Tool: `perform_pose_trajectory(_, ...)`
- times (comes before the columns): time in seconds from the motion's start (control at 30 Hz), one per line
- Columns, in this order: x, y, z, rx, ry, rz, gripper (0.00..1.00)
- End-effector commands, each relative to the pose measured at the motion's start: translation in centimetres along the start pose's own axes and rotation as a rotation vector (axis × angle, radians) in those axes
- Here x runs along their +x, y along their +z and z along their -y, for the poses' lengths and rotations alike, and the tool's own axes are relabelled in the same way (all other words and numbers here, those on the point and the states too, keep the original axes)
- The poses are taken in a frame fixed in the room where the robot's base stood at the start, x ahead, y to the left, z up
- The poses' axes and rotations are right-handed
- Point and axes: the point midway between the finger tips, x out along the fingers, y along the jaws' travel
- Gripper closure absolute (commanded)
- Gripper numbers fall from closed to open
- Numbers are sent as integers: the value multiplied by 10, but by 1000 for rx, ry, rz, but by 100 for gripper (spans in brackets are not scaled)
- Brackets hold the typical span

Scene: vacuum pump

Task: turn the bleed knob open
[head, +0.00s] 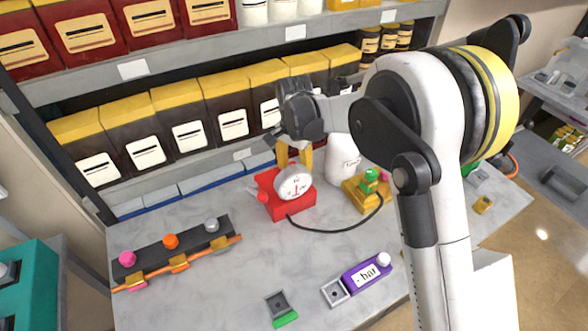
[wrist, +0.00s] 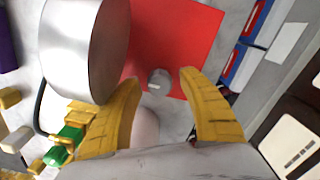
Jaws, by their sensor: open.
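A red pump block (head: 291,208) with a round white-faced gauge (head: 294,183) stands on the grey bench. In the wrist view, the red block (wrist: 180,30) carries a small grey knob (wrist: 159,82) with a pale mark, likely the bleed knob. The gauge's silver cylinder (wrist: 85,50) rises beside it at the left. My gripper (head: 294,152) is over the pump, behind the gauge in the head view. In the wrist view, its yellow fingers (wrist: 159,78) are open, one on either side of the knob. I cannot tell whether they touch it. The knob is hidden in the head view.
A black cable (head: 335,227) runs from the pump to a yellow base with a green top (head: 370,187). A white rounded vessel (head: 342,158) stands behind. A rail with coloured knobs (head: 171,254) lies left; a purple block (head: 366,272) is in front. Shelved boxes (head: 190,128) stand close behind.

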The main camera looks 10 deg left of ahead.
Motion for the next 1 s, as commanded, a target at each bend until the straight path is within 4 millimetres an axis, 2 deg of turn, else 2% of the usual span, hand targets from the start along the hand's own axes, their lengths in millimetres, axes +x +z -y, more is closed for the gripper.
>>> perform_pose_trajectory(0.13, 0, 0, 0, 0, 0, 0, 52)
perform_pose_trajectory(0.2, 0, 0, 0, 0, 0, 0, 74)
perform_pose_trajectory(0.3, 0, 0, 0, 0, 0, 0, 100)
perform_pose_trajectory(0.67, 0, 0, 0, -19, 0, 0, 100)
perform_pose_trajectory(1.0, 0, 0, 0, -199, 0, 0, 100)
